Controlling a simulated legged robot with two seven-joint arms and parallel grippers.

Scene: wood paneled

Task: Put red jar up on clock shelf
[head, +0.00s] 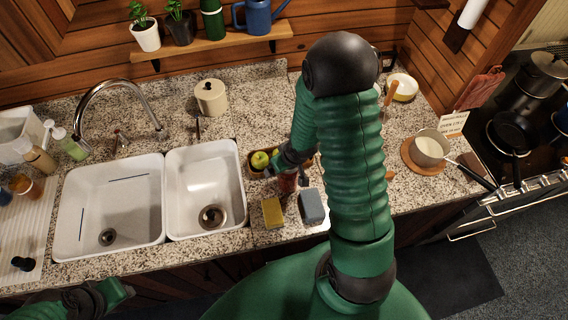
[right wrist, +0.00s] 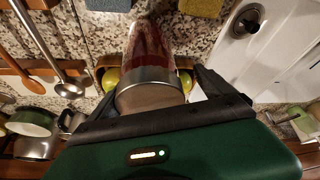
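The red jar (head: 287,183) stands on the speckled counter, partly hidden by my right gripper (head: 283,168). In the right wrist view the jar (right wrist: 148,50) shows red contents and a silver lid, between the two dark fingers of my right gripper (right wrist: 155,88). A small gap shows between the lid and the right-hand finger, so the gripper looks open around the jar. My left gripper (head: 122,290) is low at the bottom left, away from the jar; its fingers are unclear. No clock is in view; a wooden shelf (head: 222,43) is on the back wall.
A tray with a green apple (head: 260,160) is beside the jar. A yellow sponge (head: 272,212) and grey sponge (head: 312,206) lie in front. The double sink (head: 203,185) is left. Plants and a blue watering can (head: 258,16) occupy the shelf. A saucepan (head: 430,147) stands right.

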